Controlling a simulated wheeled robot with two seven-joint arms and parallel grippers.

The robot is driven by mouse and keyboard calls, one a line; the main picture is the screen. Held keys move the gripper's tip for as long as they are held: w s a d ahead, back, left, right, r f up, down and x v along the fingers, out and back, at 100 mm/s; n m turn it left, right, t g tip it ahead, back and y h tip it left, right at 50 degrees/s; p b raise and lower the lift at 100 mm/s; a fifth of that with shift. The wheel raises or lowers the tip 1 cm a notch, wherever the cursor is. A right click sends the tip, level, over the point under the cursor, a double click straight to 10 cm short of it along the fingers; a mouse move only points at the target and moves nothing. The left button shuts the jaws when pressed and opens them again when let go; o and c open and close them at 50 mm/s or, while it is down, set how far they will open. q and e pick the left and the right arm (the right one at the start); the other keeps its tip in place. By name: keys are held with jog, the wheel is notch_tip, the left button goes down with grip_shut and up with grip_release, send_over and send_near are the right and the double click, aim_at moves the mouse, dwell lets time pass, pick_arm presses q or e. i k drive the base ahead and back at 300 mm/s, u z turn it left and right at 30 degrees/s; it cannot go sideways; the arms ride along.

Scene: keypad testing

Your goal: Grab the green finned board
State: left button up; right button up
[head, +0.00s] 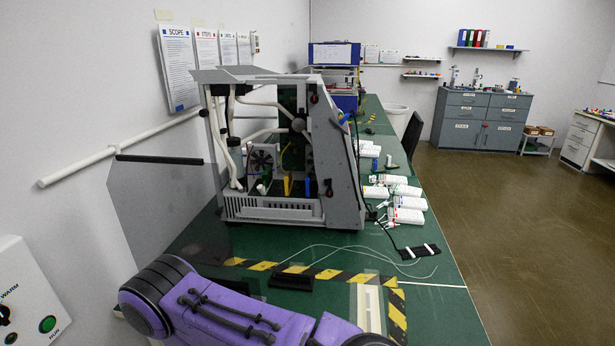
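A grey open-sided machine case (345,170) stands on the green bench. Inside it are white tubes, a fan (262,160), a yellow part (286,186) and a dark green upright panel (290,150). The panel is partly hidden by tubes and the frame, and I cannot tell whether it has fins. I cannot single out a green finned board with certainty. One of my purple arms crosses the bottom of the view, in front of the case and apart from it. Neither gripper shows.
The green bench (440,305) has a yellow-black striped border (330,274). A dark block (290,282) lies near my arm. White bottles or packs (405,202) and thin loose cables lie right of the case.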

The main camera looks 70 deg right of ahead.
aim_at(267, 174)
jog(key=z, duration=1.4)
jog(key=i, duration=0.5)
jog(key=z, duration=1.75)
